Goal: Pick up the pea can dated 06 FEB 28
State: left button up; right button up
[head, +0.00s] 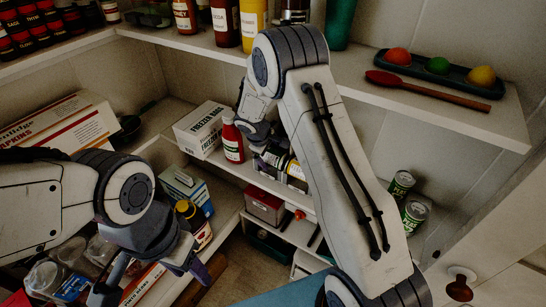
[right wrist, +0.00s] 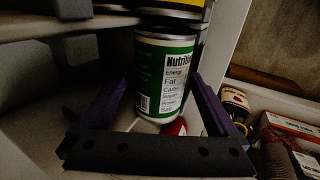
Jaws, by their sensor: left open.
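A green pea can (right wrist: 160,80) with a white nutrition label stands between the purple fingers of my right gripper (right wrist: 163,95) in the right wrist view. The fingers are on either side of it; I cannot tell whether they press on it. No date can be read on it. In the head view my right arm reaches to the middle shelf, and its gripper (head: 266,143) is partly hidden. Two green cans, one behind (head: 401,184) and one in front (head: 414,213), stand apart to the right; their dates are unreadable. My left gripper (head: 150,284) is open and empty at lower left.
A red bottle (head: 232,142) and a white freezer-bag box (head: 202,128) stand left of my right gripper. The upper shelf holds bottles, a red spoon (head: 425,90) and a dark tray (head: 440,69). A red-grey bin (head: 265,205) is below. Jars and boxes crowd around my left gripper.

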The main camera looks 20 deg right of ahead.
grip_shut()
jog(key=shift+r, duration=0.1)
